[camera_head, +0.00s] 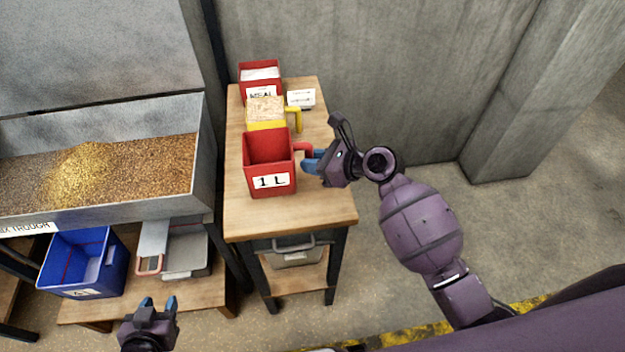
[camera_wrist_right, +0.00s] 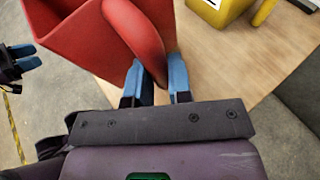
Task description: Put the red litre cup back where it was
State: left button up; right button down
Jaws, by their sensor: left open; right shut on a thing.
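The red litre cup (camera_head: 270,163), labelled "1 L", is upright over the front half of the narrow wooden table (camera_head: 300,212). It looks empty. My right gripper (camera_head: 309,163) is shut on its red handle, on the cup's right side. In the right wrist view the blue fingertips (camera_wrist_right: 158,85) sit on either side of the handle (camera_wrist_right: 138,40). Whether the cup's base touches the table top, I cannot tell. My left gripper (camera_head: 158,304) is open and empty, low at the left, in front of the lower shelf.
Behind the cup stand a yellow cup of pale flakes (camera_head: 266,110), a red meal container (camera_head: 260,78) and a small white card (camera_head: 301,98). A metal trough of grain (camera_head: 110,170) is left. Below are a blue bin (camera_head: 84,262) and a scoop (camera_head: 152,248). The table's front is clear.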

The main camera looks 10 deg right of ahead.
jog(key=shift+f+b, duration=0.55)
jog(key=shift+f, duration=2.55)
jog(key=shift+f, duration=0.1)
jog(key=c, duration=1)
grip_release()
jog(key=shift+c, duration=0.2)
jog(key=v, duration=1.2)
jog(key=shift+p, duration=0.4)
